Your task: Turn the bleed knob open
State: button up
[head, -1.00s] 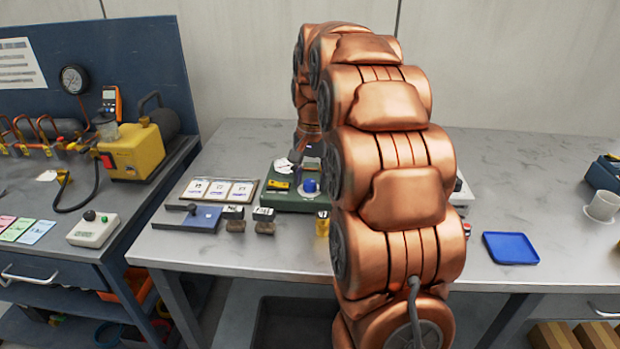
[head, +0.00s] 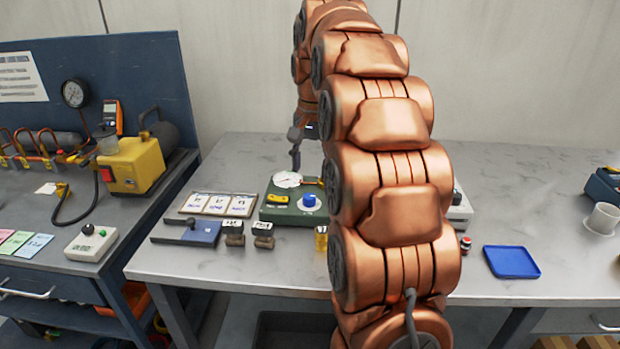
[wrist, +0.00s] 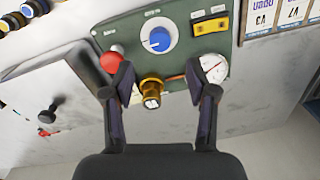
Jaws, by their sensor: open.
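A green box (head: 282,214) stands on the grey table, with a blue knob (head: 309,201) on a white dial and a round white gauge (head: 287,179) on top. In the wrist view the blue knob (wrist: 157,40) has a pale pointer mark. A red knob (wrist: 110,61), a brass fitting (wrist: 152,90) and the gauge (wrist: 213,67) are at the box's edge. No label I can read says which is the bleed knob. My gripper (head: 297,150) is open and empty above the back of the box. In the wrist view its fingers (wrist: 158,78) spread either side of the brass fitting, apparently apart from it.
A blue tray (head: 511,262) and a white cup (head: 602,218) are at the right. My arm hides the middle.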

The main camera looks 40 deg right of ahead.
jog(key=shift+s+r, duration=0.1)
jog(key=shift+r, duration=2.05)
jog(key=s+a+f+n+g, duration=0.1)
jog(key=s+a+f+n, duration=0.4)
jog(key=s+a, duration=0.45)
jog(key=s+a+f+n+g, duration=0.1)
jog(key=s+a+f+n, duration=0.2)
jog(key=s+a+f, duration=0.7)
jog(key=s+a+f+n+g, duration=0.1)
jog(key=s+a+f+n, duration=0.2)
jog(key=s, duration=0.8)
jog(key=s+d+p+v, duration=0.1)
jog(key=s+p+v, duration=0.1)
jog(key=p+v, duration=1)
jog(key=shift+r+t+p, duration=0.25)
jog(key=shift+t+p, duration=0.15)
